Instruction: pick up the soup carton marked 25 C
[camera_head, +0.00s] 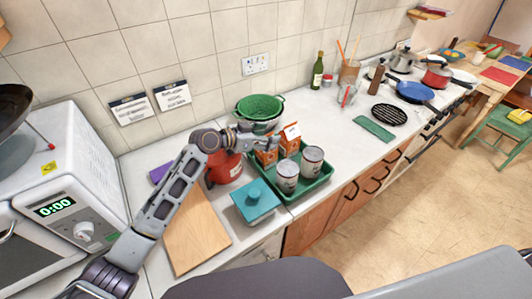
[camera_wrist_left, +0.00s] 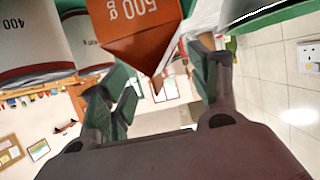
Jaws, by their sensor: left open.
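Two orange soup cartons stand in the green tray (camera_head: 325,178). The front carton (camera_head: 266,158) is partly hidden by my left gripper (camera_head: 250,142); the rear carton (camera_head: 290,136) has a white top edge. No "25 C" mark is readable. In the left wrist view my gripper (camera_wrist_left: 160,92) is open, and an orange carton (camera_wrist_left: 140,28) marked "500 g" appears upside down just beyond the fingertips, its corner pointing between them. I cannot tell whether they touch. My right gripper is not in view.
Two cans (camera_head: 287,177) (camera_head: 312,160) stand in the tray beside the cartons. A red pot (camera_head: 223,170) and green colander (camera_head: 260,107) are close to my left arm. A teal lidded box (camera_head: 255,202) and wooden board (camera_head: 197,235) lie in front.

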